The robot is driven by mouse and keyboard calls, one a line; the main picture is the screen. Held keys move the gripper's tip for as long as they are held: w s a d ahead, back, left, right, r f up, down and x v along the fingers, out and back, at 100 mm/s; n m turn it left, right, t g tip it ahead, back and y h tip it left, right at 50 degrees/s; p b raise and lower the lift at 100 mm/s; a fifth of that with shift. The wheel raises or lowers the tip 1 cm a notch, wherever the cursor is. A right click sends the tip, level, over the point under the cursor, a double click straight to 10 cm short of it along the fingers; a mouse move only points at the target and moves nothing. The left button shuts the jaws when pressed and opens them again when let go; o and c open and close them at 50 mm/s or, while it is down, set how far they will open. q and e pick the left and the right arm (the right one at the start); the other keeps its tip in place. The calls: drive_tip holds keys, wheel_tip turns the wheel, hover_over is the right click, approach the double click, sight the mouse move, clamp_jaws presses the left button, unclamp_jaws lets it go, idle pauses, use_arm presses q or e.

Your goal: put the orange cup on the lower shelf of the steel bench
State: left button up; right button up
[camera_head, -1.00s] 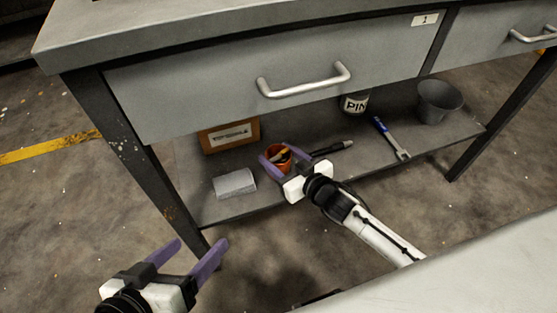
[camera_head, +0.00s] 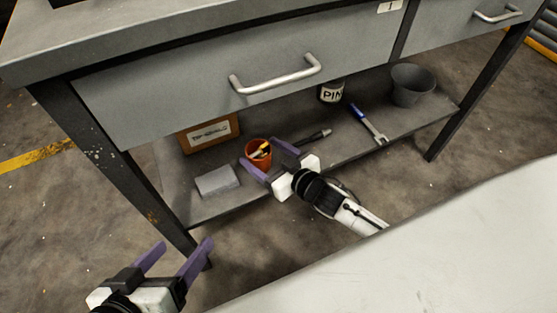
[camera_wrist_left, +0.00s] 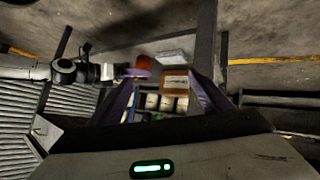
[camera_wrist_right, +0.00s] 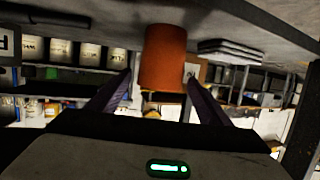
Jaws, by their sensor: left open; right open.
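My left gripper (camera_head: 178,258) is open and empty, low in front of the bench's left leg. In the left wrist view the cup (camera_wrist_left: 143,63) appears small and far.
The drawer handle (camera_head: 276,76) juts out above. A pale surface (camera_head: 420,245) lies at front right.

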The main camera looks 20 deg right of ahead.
use_arm(q)
drive_tip(key=shift+g+y, duration=0.8)
drive_tip(key=shift+s+a+f+p, duration=0.25)
drive_tip(key=shift+a+f+p, duration=0.45)
drive_tip(key=shift+f, duration=0.25)
drive_tip(key=shift+s+a+f+p, duration=0.25)
drive_tip(key=shift+a+f+p, duration=0.25)
drive_tip(key=shift+f+p, duration=0.35)
use_arm(e)
drive_tip(key=v, duration=1)
drive_tip(key=shift+w, duration=0.15)
use_arm(q)
drive_tip(key=shift+d+r, duration=0.1)
